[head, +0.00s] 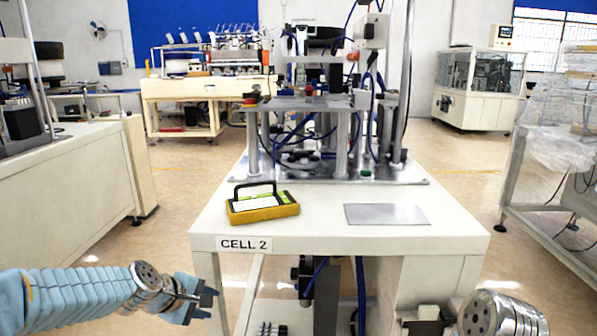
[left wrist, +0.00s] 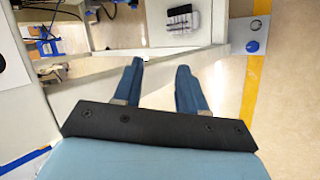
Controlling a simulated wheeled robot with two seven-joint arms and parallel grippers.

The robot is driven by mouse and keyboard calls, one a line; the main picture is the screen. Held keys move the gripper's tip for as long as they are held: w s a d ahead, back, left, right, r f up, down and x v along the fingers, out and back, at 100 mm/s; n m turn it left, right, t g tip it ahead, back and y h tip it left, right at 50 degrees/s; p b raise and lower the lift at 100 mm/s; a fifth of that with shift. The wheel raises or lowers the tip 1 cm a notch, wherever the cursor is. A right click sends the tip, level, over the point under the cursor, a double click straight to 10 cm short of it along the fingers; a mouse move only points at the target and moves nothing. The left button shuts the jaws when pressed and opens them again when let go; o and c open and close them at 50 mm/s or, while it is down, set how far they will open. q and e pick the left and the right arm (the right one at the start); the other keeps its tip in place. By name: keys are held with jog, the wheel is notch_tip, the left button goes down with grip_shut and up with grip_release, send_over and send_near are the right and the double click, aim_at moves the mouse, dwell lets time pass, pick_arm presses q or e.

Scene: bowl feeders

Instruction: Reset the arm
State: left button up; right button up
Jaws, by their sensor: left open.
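My left arm, in a light blue sleeve, comes in from the left in the head view. Its gripper (head: 205,297) is in front of the left front leg of the CELL 2 table (head: 330,222), below the tabletop. In the left wrist view the two blue fingers of this gripper (left wrist: 159,78) stand apart with nothing between them. My right arm shows only as a metal wrist part at the bottom right of the head view. A dark part (head: 425,321) beside it may be the right gripper; its fingers cannot be made out.
On the table are a yellow block with a black handle (head: 262,207), a grey plate (head: 387,214) and a bowl feeder machine (head: 335,110). A lower shelf (head: 270,312) holds small dark parts. Benches stand at left and right, with open floor between.

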pick_arm(q)
jog(key=s+d+f+m+g, duration=0.1)
jog(key=s+f+m, duration=0.1)
jog(key=f, duration=0.6)
jog(key=s+d+f+m+g, duration=0.1)
jog(key=s+d+f+g, duration=0.15)
jog(key=f, duration=0.45)
jog(key=s+d+f+m+g, duration=0.1)
jog(key=s+d+f+m, duration=0.2)
jog(key=s+f, duration=0.6)
jog(key=s+d+f+m+g, duration=0.2)
jog(key=s+d+f+m, duration=0.1)
jog(key=s+f, duration=0.6)
jog(key=shift+s+f+m, duration=0.25)
jog(key=shift+s+m, duration=0.3)
jog(key=shift+m, duration=0.35)
jog(key=shift+d, duration=0.1)
